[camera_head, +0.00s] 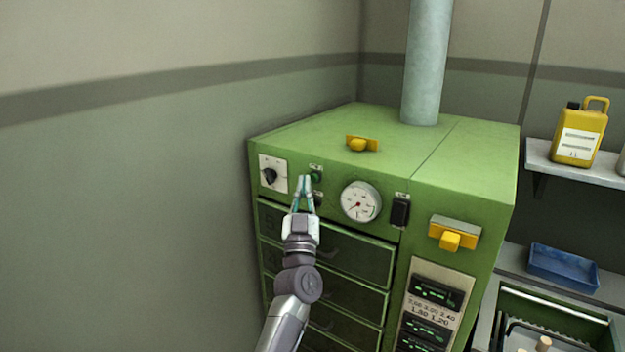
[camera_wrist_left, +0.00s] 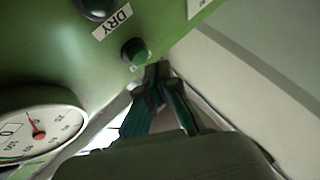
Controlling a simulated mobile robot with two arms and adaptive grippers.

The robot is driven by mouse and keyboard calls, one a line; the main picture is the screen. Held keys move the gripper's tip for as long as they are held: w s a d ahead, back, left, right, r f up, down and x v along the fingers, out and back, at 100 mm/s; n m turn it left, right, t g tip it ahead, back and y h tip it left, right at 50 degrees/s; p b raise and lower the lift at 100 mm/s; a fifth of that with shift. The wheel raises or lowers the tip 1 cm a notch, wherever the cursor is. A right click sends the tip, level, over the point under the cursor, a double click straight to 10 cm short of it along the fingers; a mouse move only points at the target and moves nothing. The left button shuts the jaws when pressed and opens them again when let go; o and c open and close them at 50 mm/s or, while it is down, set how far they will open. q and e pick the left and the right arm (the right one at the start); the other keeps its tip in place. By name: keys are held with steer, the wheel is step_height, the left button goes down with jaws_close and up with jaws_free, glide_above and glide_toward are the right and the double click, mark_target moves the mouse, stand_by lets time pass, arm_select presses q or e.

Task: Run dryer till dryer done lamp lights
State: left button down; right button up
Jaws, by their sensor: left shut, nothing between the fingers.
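The green dryer cabinet (camera_head: 440,150) stands in the corner. On its front a small green button (camera_head: 317,176) sits between a black knob (camera_head: 270,176) on a white plate and a round gauge (camera_head: 361,202). My left gripper (camera_head: 304,181) is shut and empty, its tips close to the button; contact cannot be told. In the left wrist view the button (camera_wrist_left: 134,51) is beside the shut fingertips (camera_wrist_left: 156,74), near a label reading DRY (camera_wrist_left: 112,22). A dark round part (camera_wrist_left: 97,6) beyond the label is cut off and shows no glow. My right gripper is out of view.
A black switch (camera_head: 401,210) and yellow handles (camera_head: 452,236) are on the cabinet's right. Drawers (camera_head: 345,252) lie below my gripper. A shelf with a yellow canister (camera_head: 580,132) and a blue tray (camera_head: 563,268) are at the right. The left wall is bare.

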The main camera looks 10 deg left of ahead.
arm_select(q)
steer(key=shift+w, duration=0.1)
steer(key=shift+w+d, duration=0.2)
steer(key=shift+w, duration=0.15)
steer(key=shift+w+d+b, duration=0.1)
steer(key=shift+w+b, duration=0.25)
steer(key=shift+b, duration=0.05)
stand_by(0.6)
steer(key=shift+s+r, duration=0.1)
stand_by(0.4)
steer(key=shift+s+a+p, duration=0.3)
steer(key=shift+s+p, duration=0.4)
